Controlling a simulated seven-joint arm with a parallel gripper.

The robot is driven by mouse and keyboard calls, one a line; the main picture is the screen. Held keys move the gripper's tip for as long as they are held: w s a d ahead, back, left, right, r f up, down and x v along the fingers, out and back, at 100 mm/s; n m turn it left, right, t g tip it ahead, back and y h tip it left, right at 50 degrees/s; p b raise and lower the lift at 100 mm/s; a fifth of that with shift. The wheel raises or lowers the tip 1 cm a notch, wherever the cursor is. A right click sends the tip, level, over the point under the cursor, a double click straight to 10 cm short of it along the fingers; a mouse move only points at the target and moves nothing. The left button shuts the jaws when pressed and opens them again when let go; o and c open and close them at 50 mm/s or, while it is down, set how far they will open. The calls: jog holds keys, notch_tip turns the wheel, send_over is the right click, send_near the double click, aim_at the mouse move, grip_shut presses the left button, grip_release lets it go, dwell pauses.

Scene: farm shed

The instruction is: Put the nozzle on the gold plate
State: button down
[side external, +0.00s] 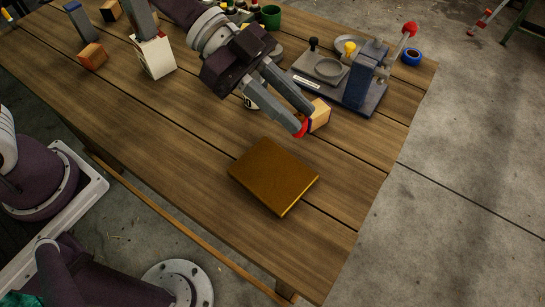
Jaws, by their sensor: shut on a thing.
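The gold plate (268,172) is a flat, thick square slab lying on the wooden table, with nothing on it. My gripper (305,119) is just beyond its far right corner, pointing down. It is shut on a small red and blue piece (301,128), which seems to be the nozzle. The fingers hide most of it, and I cannot tell its full shape or its exact height above the table. A light wooden block (320,115) shows right beside the fingertips; I cannot tell whether they touch.
A grey fixture (365,85) with a round dish and a red-tipped lever stands behind the gripper. A blue tape ring (411,57) is at the right edge. A green mug (271,17), a white box (155,56) and wooden blocks stand farther back. The table left of the plate is clear.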

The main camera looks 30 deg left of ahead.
aim_at(280, 175)
jog(key=shift+m+g, duration=0.8)
jog(key=shift+m, duration=0.1)
jog(key=s+f, duration=0.1)
jog(key=f, duration=0.2)
jog(key=s+f, duration=0.1)
jog(key=f, duration=0.3)
jog(key=s+f, duration=0.1)
jog(key=f, duration=0.2)
jog(key=shift+d+f, duration=0.3)
jog(key=c, duration=1.2)
grip_release()
jog(key=v, duration=1.2)
jog(key=shift+r, duration=0.15)
jog(key=shift+w, duration=0.1)
